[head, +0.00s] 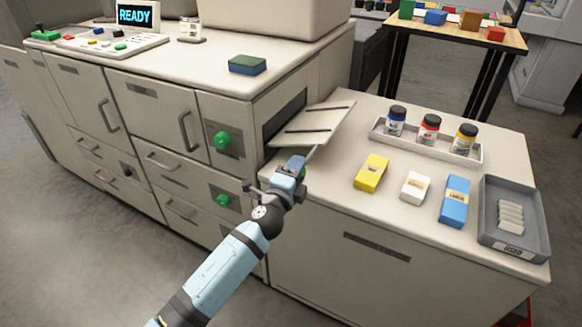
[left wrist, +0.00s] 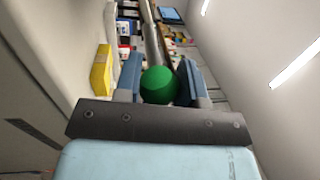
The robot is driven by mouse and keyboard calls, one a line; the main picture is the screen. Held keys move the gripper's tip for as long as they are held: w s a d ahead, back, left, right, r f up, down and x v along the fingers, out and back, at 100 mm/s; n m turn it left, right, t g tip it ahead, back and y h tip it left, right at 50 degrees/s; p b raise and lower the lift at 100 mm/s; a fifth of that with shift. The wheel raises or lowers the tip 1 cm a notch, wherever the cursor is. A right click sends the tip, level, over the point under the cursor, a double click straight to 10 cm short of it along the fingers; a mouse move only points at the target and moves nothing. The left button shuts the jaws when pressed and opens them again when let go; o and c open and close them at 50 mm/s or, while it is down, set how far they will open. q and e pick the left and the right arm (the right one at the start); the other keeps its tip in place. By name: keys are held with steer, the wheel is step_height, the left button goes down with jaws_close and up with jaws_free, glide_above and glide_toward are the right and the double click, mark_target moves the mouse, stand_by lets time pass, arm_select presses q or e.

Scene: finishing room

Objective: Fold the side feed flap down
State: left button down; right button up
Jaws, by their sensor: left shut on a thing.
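The side feed flap (head: 312,126) is a pale plate with dark strips, standing out from the dark opening (head: 284,118) in the machine's side. My left gripper (head: 300,168) is at the flap's near edge. In the left wrist view a round green knob (left wrist: 160,86) sits between the two blue fingers, and my left gripper (left wrist: 161,76) is shut on it. In the head view the fingers mostly hide this knob. A thin grey bar (head: 312,153) runs from the fingers toward the flap. My right gripper is not in view.
Right of the flap, a lower cabinet top (head: 330,185) holds a yellow block (head: 371,173), white block (head: 416,187), blue block (head: 454,201), bottle tray (head: 424,145) and grey bin (head: 515,250). Other green knobs (head: 222,141) are on the machine front. A sponge-like block (head: 247,65) lies on top.

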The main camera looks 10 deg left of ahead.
arm_select(q)
steer(key=shift+s+d+f+m+b, duration=0.1)
steer(key=shift+d+f+m+b, duration=0.1)
steer(key=shift+f+m+b, duration=0.7)
steer(key=shift+f, duration=0.45)
steer(key=c, duration=0.7)
jaws_free()
